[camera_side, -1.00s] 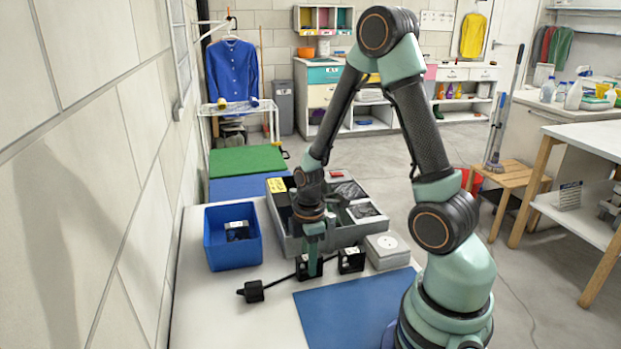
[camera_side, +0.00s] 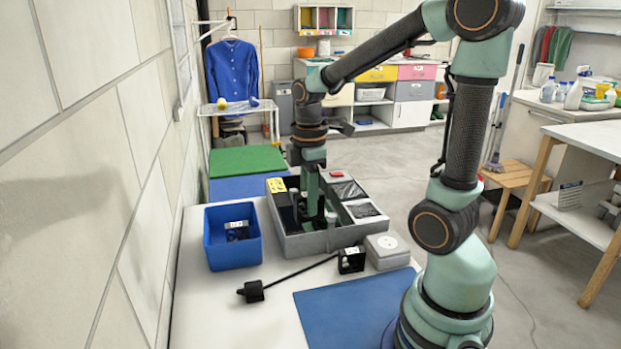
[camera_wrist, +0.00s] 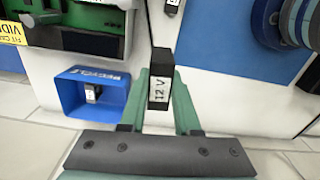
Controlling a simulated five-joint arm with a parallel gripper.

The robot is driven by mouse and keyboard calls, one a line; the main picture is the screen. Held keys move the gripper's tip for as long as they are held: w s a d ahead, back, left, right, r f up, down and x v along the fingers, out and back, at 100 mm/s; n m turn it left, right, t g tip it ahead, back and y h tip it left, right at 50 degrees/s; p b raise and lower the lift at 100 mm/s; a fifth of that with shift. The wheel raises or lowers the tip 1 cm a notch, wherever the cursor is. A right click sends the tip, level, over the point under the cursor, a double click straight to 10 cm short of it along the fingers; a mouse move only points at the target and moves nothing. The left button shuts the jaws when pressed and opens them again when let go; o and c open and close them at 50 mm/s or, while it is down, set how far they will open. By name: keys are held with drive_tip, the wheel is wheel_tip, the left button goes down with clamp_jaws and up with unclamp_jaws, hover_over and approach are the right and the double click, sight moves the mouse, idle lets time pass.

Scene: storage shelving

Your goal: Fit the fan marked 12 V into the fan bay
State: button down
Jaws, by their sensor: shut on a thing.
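My gripper (camera_wrist: 162,92) is shut on a small dark fan (camera_wrist: 160,86) whose white label reads 12 V; the fan sits upright between the green fingers. In the side view my gripper (camera_side: 312,208) hangs in front of the grey case (camera_side: 335,238), and the held fan is hard to make out against its dark inside. The case is open on top. Which compartment is the fan bay cannot be told, as my gripper hides part of the inside. Another black fan (camera_side: 351,260) stands on the table in front of the case.
A blue bin (camera_side: 232,257) marked RECYCLE in the wrist view (camera_wrist: 72,98) stands left of the case with a dark part inside. A cable with a black plug (camera_side: 253,291) lies in front. A pale box (camera_side: 388,252) stands at right. A blue mat (camera_side: 352,312) is bare.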

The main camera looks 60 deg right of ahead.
wheel_tip(320, 180, up, 4)
drive_tip(key=shift+f, duration=0.25)
drive_tip(key=shift+w+d+r, duration=0.25)
drive_tip(key=w+d+r+m, duration=0.1)
drive_tip(key=w+d, duration=0.5)
drive_tip(key=d, duration=0.5)
drive_tip(key=w+d, duration=0.6)
drive_tip(key=d, duration=0.5)
drive_tip(key=f, duration=1.9)
drive_tip(key=shift+s+f, duration=0.25)
drive_tip(key=shift+f, duration=0.1)
drive_tip(key=shift+f, duration=0.2)
drive_tip(key=c, duration=0.6)
unclamp_jaws()
drive_tip(key=shift+r, duration=0.1)
